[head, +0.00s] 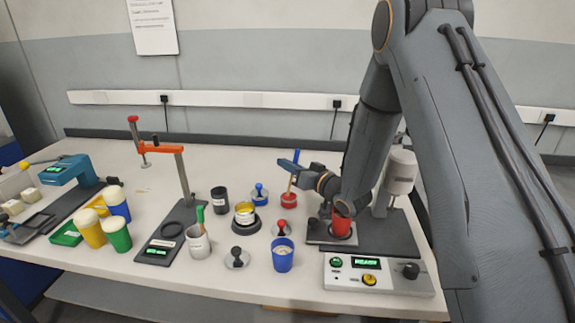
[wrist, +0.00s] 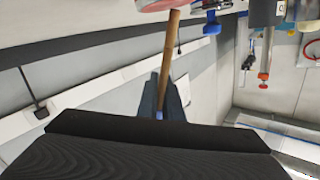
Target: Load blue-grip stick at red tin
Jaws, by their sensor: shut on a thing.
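My gripper (head: 293,171) is shut on the blue-grip stick (head: 296,156), left of the machine in the head view. The stick's blue end points up and its wooden shaft runs down, slightly tilted, to the red tin (head: 289,201). The shaft (wrist: 170,60) also shows in the wrist view, between my fingers (wrist: 161,105). Its far end meets the tin's pale and red edge (wrist: 160,4) at the top of the picture. The tip is hidden, so I cannot tell how deep it sits.
A blue-knobbed tin (head: 259,196) stands left of the red tin, a red-knobbed lid (head: 281,229) in front. The machine with a control box (head: 378,274) stands at right, under my arm.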

